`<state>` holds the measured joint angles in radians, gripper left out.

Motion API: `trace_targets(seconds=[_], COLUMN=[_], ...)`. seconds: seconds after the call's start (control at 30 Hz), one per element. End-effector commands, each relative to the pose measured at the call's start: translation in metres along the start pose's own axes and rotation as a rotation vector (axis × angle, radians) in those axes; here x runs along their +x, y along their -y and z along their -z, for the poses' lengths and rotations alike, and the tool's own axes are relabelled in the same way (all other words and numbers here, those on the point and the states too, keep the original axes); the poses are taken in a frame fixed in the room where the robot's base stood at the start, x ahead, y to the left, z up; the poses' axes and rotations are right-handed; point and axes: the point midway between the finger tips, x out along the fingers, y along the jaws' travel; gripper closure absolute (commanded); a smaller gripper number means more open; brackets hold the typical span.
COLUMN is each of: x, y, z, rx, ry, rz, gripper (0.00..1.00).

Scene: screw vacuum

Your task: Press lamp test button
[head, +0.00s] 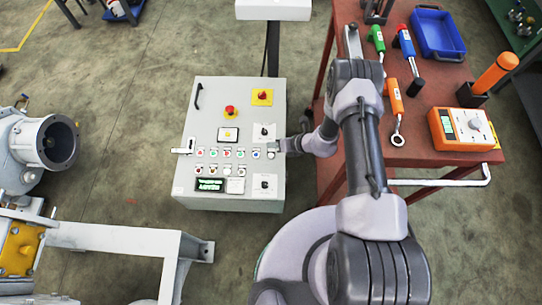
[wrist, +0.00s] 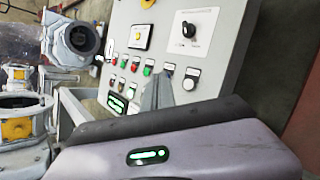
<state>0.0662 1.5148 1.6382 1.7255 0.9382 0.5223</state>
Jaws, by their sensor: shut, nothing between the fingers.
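The grey control panel (head: 229,120) stands to the left of my arm, and its face carries rows of small round push buttons. In the wrist view the panel (wrist: 228,22) shows red, green, white and black buttons. A black button (wrist: 191,78) on a light label sits just right of my fingertips, and a pale button (wrist: 168,69) sits just above them. I cannot read which one is labelled lamp test. My gripper (head: 276,147) is shut and empty at the right end of the button rows; it also shows in the wrist view (wrist: 157,90). Contact cannot be told.
The panel also has a red emergency stop (head: 231,111), a yellow-backed switch (head: 262,97), black rotary knobs (head: 264,131) and a lit display (head: 209,185). A red-brown table (head: 450,82) with tools stands right. Grey pipework (head: 45,140) stands left.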

Motion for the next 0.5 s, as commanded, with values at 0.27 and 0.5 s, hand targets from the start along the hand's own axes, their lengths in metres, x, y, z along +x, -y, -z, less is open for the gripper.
trace_targets(seconds=[0.27, 0.5], x=[0.034, 0.045], y=[0.025, 0.033], z=[0.025, 0.032], rx=[0.000, 0.000], ry=[0.000, 0.000], rz=[0.000, 0.000], gripper=[1.00, 1.00])
